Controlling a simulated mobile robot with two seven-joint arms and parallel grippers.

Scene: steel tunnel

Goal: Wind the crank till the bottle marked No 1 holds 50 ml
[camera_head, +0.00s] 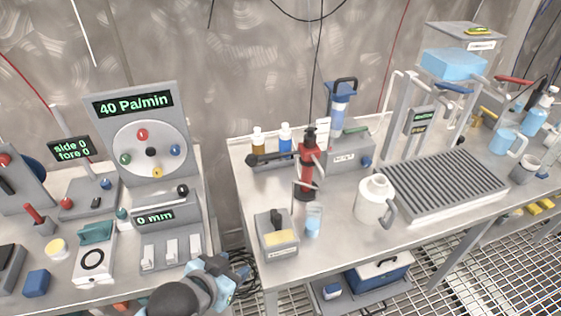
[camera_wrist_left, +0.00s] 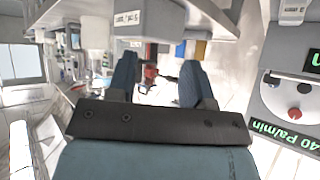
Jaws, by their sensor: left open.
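A red and black upright device (camera_head: 308,168) stands at the front left of the right-hand bench. A dark bar with a round black end (camera_head: 252,160) reaches left from it and looks like a crank, though I cannot be sure. A small bottle with pale blue liquid (camera_head: 313,222) stands just in front of the device. I can read neither a No 1 mark nor a level. My left gripper (camera_head: 222,277) is low between the benches, apart from the device. In the left wrist view its blue fingers (camera_wrist_left: 158,80) are open and empty, with the red device beyond. My right gripper is out of view.
A dial panel reading 40 Pa/min (camera_head: 145,130) stands on the left bench. A gap separates the benches.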

